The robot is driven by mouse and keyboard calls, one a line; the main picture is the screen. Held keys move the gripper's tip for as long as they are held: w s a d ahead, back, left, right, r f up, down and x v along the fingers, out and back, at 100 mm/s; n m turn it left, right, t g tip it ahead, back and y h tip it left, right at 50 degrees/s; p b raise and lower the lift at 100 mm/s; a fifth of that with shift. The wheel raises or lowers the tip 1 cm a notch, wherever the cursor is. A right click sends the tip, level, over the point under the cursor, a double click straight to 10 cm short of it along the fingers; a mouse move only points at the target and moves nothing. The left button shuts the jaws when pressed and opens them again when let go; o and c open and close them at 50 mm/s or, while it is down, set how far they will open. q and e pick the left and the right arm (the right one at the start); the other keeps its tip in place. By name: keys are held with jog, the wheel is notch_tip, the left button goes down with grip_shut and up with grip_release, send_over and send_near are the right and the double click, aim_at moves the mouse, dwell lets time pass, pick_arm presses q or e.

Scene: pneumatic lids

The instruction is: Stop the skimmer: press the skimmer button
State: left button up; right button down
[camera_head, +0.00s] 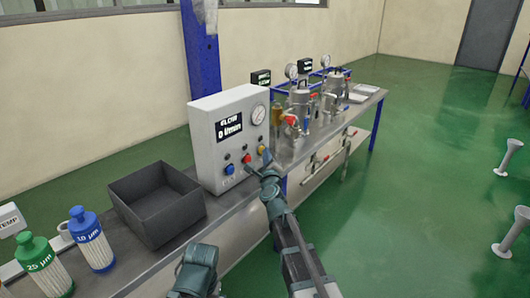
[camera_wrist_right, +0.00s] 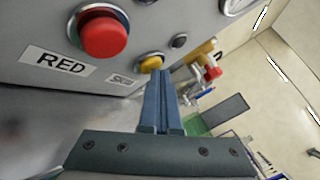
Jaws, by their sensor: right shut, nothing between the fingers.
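A grey control box (camera_head: 225,107) with a lit display stands on the metal bench. Its front carries a blue button (camera_head: 229,169), a red button (camera_head: 246,158) and a yellow button (camera_head: 261,150). In the right wrist view the red button (camera_wrist_right: 103,35) is large, beside a "RED" label. The yellow button (camera_wrist_right: 151,63) has a small label that I cannot read. My right gripper (camera_head: 267,156) is shut and empty. Its fingertips (camera_wrist_right: 160,76) are right by the yellow button; I cannot tell whether they touch it. A dark part of mine is at the bottom; its fingers are not clear.
An open dark bin (camera_head: 155,222) stands left of the box. A green-capped bottle (camera_head: 45,267) and a blue-capped bottle (camera_head: 92,240) stand at the near left. Metal vessels with gauges (camera_head: 300,100) stand beyond the box. Green floor at the right is mostly free.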

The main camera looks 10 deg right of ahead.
jog(key=shift+w+a, duration=0.1)
jog(key=shift+a, duration=0.05)
dwell(0.5)
jog(key=shift+s, duration=0.25)
jog(key=s+d, duration=0.4)
jog(key=shift+s, duration=0.35)
